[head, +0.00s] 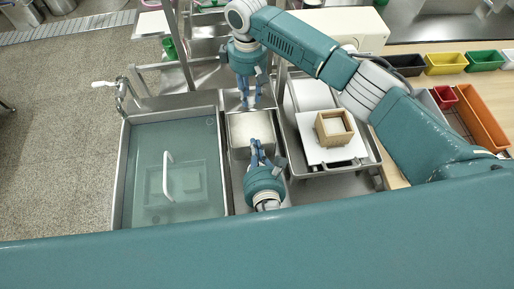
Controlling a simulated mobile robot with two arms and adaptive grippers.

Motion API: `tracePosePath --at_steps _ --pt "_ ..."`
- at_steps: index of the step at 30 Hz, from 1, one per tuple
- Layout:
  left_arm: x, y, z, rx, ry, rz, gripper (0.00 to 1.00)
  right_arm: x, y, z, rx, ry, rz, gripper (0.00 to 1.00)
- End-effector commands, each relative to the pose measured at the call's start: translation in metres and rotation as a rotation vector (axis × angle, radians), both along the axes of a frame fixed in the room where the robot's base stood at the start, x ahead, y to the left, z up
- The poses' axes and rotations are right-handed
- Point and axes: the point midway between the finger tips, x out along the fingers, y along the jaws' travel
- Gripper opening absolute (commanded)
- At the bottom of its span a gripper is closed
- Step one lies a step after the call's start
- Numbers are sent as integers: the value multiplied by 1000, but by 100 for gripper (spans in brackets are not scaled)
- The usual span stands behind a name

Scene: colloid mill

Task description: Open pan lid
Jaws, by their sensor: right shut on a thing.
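A square metal pan (234,149) with pale, whitish contents sits on the counter at the middle of the head view. A flat grey plate, which looks like the pan lid (230,101), shows at the pan's far edge. My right gripper (251,105) reaches down from above and is shut on what looks like this lid; its fingertips are small and the exact contact is unclear. My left gripper (260,148) is at the pan's near edge with its fingertips over the pan. I cannot tell whether its fingers are open or shut.
A water-filled sink (140,150) with a white handle (167,175) lies left. A wooden box mould (334,128) stands on a white board (348,153) at right. Coloured bins (445,64) line the far right counter. My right arm spans the right side.

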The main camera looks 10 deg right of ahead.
Motion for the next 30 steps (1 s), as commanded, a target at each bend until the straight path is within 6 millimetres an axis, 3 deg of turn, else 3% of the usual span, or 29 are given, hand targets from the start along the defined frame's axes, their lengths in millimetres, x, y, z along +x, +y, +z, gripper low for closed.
tracePosePath --at_steps 1,9,17,30 --pt "12 0 -4 0 -2 1 0 8 -6 -3 -7 -23 -11 0" --pt "64 0 -21 -2 0 1 0 8 -6 -3 -8 -22 -11 0" --pt "78 -1 7 -4 1 0 0 7 -6 -3 -8 -22 -10 0" --pt "81 0 12 -3 2 -1 0 8 -6 -3 -8 -22 -11 0"
